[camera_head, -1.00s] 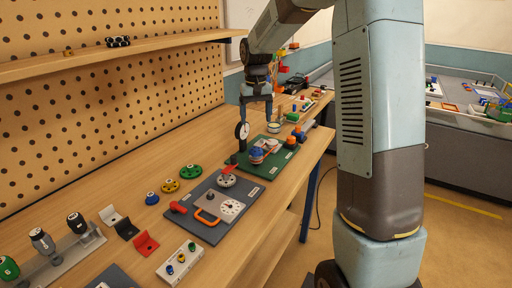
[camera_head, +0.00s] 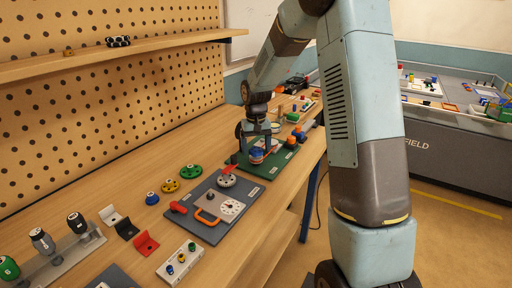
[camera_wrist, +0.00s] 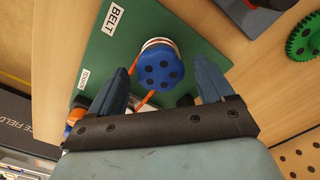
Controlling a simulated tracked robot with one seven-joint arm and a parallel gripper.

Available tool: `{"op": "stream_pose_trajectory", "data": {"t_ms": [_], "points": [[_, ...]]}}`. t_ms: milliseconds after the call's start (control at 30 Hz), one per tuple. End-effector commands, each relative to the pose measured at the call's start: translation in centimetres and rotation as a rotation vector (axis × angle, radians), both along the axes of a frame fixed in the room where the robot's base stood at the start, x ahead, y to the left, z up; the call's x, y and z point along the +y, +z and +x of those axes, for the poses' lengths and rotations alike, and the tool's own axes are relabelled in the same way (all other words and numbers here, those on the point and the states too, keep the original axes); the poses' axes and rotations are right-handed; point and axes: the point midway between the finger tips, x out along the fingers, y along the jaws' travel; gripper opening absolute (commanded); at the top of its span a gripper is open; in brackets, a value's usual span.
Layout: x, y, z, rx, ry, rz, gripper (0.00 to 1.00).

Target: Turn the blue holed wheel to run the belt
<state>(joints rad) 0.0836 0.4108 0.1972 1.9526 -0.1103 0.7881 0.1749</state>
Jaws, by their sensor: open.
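The blue holed wheel (camera_wrist: 160,67) sits on a green board (camera_wrist: 106,60) labelled BELT, with an orange belt (camera_wrist: 146,99) running from it. In the head view the wheel (camera_head: 257,155) is partly hidden behind my gripper. My gripper (camera_wrist: 168,76) is open, with one blue finger on each side of the wheel in the wrist view. The fingers look apart from the wheel, and I cannot tell how far above it they are. In the head view my gripper (camera_head: 258,146) is over the green board (camera_head: 262,172).
Orange parts (camera_head: 298,134) stand on the right of the green board.

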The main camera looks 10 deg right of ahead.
Motion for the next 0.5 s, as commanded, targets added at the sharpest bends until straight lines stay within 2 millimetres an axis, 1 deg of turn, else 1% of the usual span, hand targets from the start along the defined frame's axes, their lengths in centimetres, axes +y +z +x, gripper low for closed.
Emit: {"op": "stream_pose_trajectory", "data": {"t_ms": [167,500], "points": [[0.00,0.01,-0.01,0.000,0.000,0.000,0.81],[0.00,0.03,-0.01,0.000,0.000,0.000,0.49]]}}
